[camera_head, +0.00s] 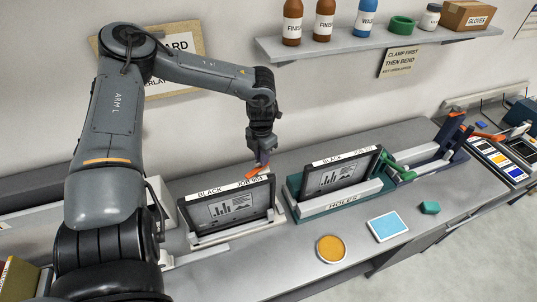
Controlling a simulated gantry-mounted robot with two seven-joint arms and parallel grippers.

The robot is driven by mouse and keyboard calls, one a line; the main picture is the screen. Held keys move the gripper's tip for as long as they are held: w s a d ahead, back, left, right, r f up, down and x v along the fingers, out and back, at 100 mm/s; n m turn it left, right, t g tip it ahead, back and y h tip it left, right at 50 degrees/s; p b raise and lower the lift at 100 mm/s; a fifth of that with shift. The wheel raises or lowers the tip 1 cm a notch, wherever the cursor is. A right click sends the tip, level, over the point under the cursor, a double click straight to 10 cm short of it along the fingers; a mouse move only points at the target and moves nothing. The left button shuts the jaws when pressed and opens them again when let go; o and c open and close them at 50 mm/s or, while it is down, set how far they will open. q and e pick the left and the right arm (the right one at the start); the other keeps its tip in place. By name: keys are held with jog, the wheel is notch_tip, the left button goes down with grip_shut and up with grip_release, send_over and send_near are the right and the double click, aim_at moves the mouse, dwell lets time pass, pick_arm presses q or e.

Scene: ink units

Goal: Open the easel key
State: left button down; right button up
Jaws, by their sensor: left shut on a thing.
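A dark framed unit labelled BLACK (232,210) leans upright on a white easel stand (235,234) at the middle of the bench. An orange key (255,171) sits at the top right of this unit. My left gripper (260,163) comes down from above and is shut on the orange key. The exact contact is small and partly hidden by the fingers. My right gripper is not in view.
A second BLACK unit (342,174) stands in a green holder (318,204) to the right, beside a green-handled clamp (400,157). A shelf (350,43) with bottles hangs above.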

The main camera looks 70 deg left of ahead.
pick_arm(q)
jog(key=shift+m, duration=0.9)
jog(key=shift+m+b, duration=0.45)
jog(key=shift+m, duration=1.05)
jog(key=c, duration=1)
grip_release()
jog(key=shift+c, duration=0.2)
jog(key=shift+r, duration=0.1)
notch_tip(320, 180, up, 11)
jog(key=b, duration=0.2)
jog(key=shift+f, duration=0.2)
